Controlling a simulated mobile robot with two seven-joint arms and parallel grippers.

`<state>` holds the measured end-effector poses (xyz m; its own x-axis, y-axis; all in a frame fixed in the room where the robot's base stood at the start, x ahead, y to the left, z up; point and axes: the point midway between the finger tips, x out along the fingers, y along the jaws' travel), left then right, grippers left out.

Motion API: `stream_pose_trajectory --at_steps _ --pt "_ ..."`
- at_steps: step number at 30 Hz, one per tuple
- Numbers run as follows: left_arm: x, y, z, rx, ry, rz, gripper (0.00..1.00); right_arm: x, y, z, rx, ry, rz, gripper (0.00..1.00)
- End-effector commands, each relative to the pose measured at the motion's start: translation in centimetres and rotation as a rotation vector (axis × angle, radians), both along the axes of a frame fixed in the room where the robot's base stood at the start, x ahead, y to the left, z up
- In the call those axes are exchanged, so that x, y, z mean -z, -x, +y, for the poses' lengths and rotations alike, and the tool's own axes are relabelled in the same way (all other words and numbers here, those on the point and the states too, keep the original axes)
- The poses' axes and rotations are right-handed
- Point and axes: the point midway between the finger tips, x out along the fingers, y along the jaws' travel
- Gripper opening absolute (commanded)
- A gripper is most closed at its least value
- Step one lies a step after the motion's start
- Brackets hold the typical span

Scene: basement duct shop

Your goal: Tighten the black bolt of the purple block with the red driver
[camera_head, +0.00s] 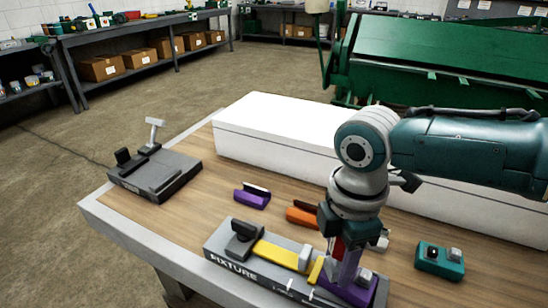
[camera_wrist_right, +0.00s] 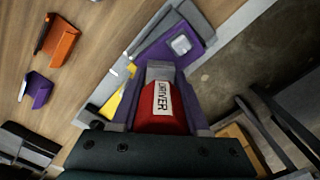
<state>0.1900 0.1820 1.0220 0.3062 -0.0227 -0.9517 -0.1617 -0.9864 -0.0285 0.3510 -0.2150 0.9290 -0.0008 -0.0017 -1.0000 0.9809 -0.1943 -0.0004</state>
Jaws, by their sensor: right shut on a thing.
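The purple block (camera_head: 348,285) sits at the right end of the grey fixture (camera_head: 222,241). It also shows in the right wrist view (camera_wrist_right: 152,55), with a silver square bolt head (camera_wrist_right: 181,44) on it. The black bolt is not visible; the driver and gripper cover part of the block. My right gripper (camera_head: 340,238) points down over the block, shut on the red driver (camera_head: 338,249). In the wrist view the driver (camera_wrist_right: 162,106) shows its "DRIVER" label between the fingers. I cannot tell whether its tip touches a bolt. My left gripper is out of view.
A yellow piece (camera_head: 275,254) lies on the fixture beside a black clamp (camera_head: 242,240). Loose purple (camera_head: 252,197) and orange (camera_head: 301,216) pieces and a teal block (camera_head: 439,262) lie nearby. A grey stand (camera_head: 155,174) is at left. A long white box (camera_head: 275,130) borders the back.

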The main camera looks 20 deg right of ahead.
Motion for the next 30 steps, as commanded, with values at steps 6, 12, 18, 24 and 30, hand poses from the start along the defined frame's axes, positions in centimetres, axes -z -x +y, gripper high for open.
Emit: stream_pose_trajectory --at_steps 6,12,18,24,30 --pt "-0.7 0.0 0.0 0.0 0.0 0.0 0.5 -0.2 0.0 0.1 0.093 -0.002 0.001 0.0" --pt "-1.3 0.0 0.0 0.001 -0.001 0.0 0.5 -0.2 0.0 0.1 0.214 -0.001 0.002 0.0" --pt "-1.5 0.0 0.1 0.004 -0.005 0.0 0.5 -0.1 0.0 0.0 0.293 -0.001 0.0 0.0" --pt "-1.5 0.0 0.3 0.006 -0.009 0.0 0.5 0.0 0.0 0.0 0.299 -0.001 0.0 0.0" --pt "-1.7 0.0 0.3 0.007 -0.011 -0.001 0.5 -0.1 0.0 0.0 0.319 -0.001 0.0 0.0"
